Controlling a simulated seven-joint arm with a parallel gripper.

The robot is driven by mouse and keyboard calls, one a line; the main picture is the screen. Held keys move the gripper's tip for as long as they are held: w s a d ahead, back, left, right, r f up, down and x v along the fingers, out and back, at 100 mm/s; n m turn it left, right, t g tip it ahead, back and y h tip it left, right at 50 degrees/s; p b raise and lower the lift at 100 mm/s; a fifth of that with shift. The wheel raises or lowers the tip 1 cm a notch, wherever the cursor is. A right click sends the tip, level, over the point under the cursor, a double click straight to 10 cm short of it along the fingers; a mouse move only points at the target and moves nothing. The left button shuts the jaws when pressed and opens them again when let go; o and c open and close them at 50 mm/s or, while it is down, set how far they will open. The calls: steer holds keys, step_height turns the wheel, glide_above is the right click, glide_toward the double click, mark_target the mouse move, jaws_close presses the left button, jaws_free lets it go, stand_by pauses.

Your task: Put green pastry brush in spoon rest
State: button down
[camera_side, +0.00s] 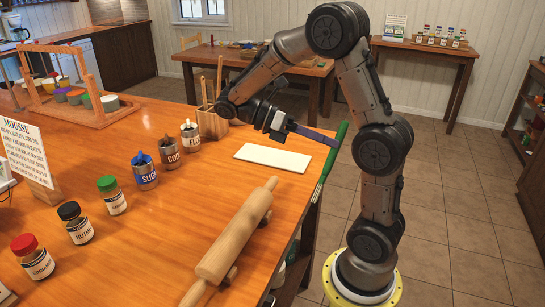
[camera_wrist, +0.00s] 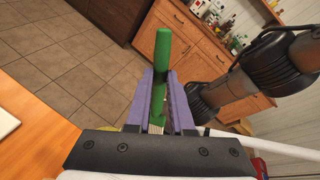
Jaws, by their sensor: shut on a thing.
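The green pastry brush (camera_side: 330,163) is held in my gripper (camera_side: 334,142), out past the table's right edge and steeply tilted in the side view. In the wrist view the purple fingers of my gripper (camera_wrist: 161,78) close on both sides of the green brush (camera_wrist: 162,50). Its rounded handle end points up and away, and pale bristles show low between the fingers. A flat white rectangular piece (camera_side: 272,157), which may be the spoon rest, lies on the table left of the brush. Its edge shows at the left of the wrist view (camera_wrist: 6,122).
A wooden rolling pin (camera_side: 240,228) lies in front of the white piece. A wooden utensil holder (camera_side: 211,124) and labelled tins (camera_side: 168,150) stand to its left. Spice jars (camera_side: 111,195) line the table farther left. Bare table surrounds the white piece.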

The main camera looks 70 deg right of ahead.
steer(key=w+d+r+n+t+h, duration=0.5)
steer(key=w+d+r+n+h, duration=0.25)
steer(key=w+d, duration=0.25)
steer(key=w+d+f+n+h, duration=0.1)
steer(key=w+d+f, duration=0.7)
steer(key=w+f, duration=0.4)
steer(key=shift+w+f+t, duration=0.3)
steer(key=shift+f+t, duration=0.1)
steer(key=shift+f, duration=0.75)
steer(key=shift+d+f, duration=0.1)
steer(key=c, duration=0.8)
jaws_free()
